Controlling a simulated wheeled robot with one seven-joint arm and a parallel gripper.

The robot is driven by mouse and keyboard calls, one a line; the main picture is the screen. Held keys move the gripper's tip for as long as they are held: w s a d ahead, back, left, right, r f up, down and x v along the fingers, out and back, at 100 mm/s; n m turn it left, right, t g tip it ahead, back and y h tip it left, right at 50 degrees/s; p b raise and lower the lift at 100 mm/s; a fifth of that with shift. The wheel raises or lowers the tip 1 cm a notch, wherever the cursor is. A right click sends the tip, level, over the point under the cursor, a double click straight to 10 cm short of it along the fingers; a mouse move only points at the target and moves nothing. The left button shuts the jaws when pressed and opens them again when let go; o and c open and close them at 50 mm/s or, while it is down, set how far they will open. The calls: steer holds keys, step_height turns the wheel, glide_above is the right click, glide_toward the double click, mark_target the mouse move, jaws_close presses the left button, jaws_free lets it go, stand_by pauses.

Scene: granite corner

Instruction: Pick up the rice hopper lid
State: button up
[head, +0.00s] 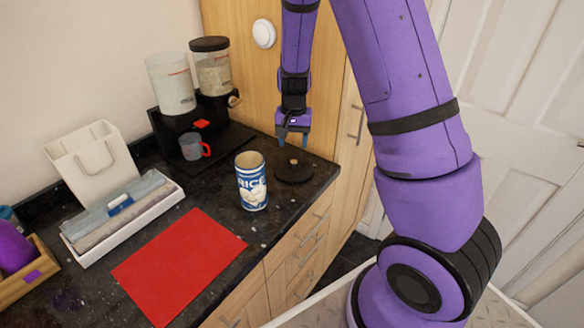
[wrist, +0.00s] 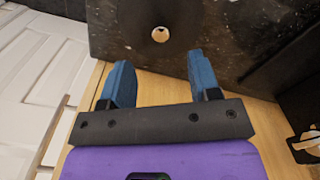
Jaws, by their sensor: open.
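The rice hopper lid (head: 294,174) is a flat dark disc with a small wooden knob, lying on the black counter near its right end. In the wrist view its knob (wrist: 160,34) shows beyond the fingertips, roughly centred between them. The dark disc (wrist: 142,26) blends into the counter there. My gripper (head: 292,140) hangs above and slightly behind the lid in the head view, apart from it. Its two blue fingers (wrist: 161,68) are spread with nothing between them. The hopper's left clear container (head: 171,84) has an open top.
A rice can (head: 251,184) stands just left of the lid. Behind are the hopper's right container (head: 213,72) with a black lid and a grey mug (head: 191,146) with a red handle. A red mat (head: 178,266) lies in front. A wooden panel (head: 254,75) rises behind.

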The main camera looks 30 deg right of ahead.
mark_target(294, 162)
steer(key=shift+w+d+f, duration=0.1)
steer(key=shift+f, duration=1.85)
steer(key=shift+w+d+f, duration=0.1)
steer(key=shift+f, duration=1.85)
steer(key=c, duration=1)
